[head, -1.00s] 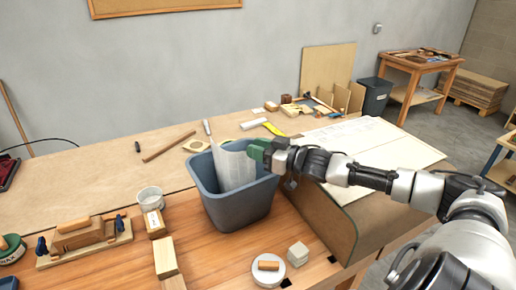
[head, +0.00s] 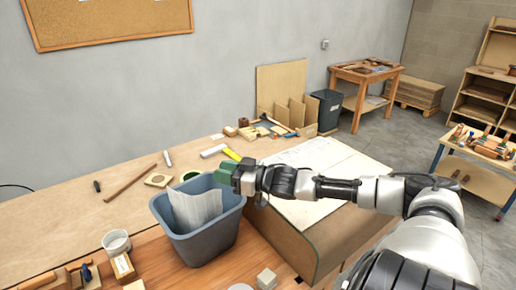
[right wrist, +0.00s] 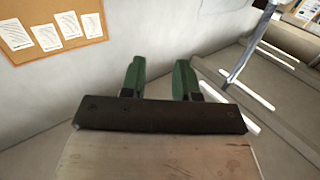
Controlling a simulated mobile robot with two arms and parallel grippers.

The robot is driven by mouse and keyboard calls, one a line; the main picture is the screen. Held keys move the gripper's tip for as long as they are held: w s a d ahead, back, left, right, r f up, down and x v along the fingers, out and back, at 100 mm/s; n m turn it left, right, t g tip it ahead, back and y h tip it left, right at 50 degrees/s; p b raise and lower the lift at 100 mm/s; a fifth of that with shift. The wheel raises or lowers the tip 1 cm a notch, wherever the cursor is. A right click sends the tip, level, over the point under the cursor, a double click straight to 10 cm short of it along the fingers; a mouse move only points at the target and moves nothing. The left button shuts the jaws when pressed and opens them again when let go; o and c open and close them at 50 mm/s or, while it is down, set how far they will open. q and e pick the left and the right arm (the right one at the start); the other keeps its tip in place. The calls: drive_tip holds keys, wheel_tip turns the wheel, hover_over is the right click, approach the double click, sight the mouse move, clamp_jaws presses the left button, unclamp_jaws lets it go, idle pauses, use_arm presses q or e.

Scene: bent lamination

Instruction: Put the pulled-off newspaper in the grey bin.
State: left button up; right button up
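The grey bin (head: 198,243), blue-grey in the picture, stands upright on the bench, left of my right arm. The newspaper (head: 195,208), a pale printed sheet, stands inside it, its upper part showing above the near rim and its lower part hidden by the bin wall. My right gripper (head: 226,172) is just above the bin's back right rim, above the paper and seemingly apart from it. In the right wrist view its two green fingers (right wrist: 158,80) are spread with nothing between them. My left gripper is in neither view.
A curved panel (head: 305,240) with a drawing sheet (head: 325,165) on top lies right of the bin, under my right arm. A white cup (head: 116,243) and wood blocks stand to the left. A dark bin (head: 325,112) stands on the floor beyond the bench.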

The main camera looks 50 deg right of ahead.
drive_tip(key=s+d+r+p, duration=0.3)
drive_tip(key=s+r+p, duration=0.2)
drive_tip(key=s, duration=0.3)
drive_tip(key=shift+s+d+r+p, duration=0.25)
drive_tip(key=shift+p, duration=0.25)
idle(1.2)
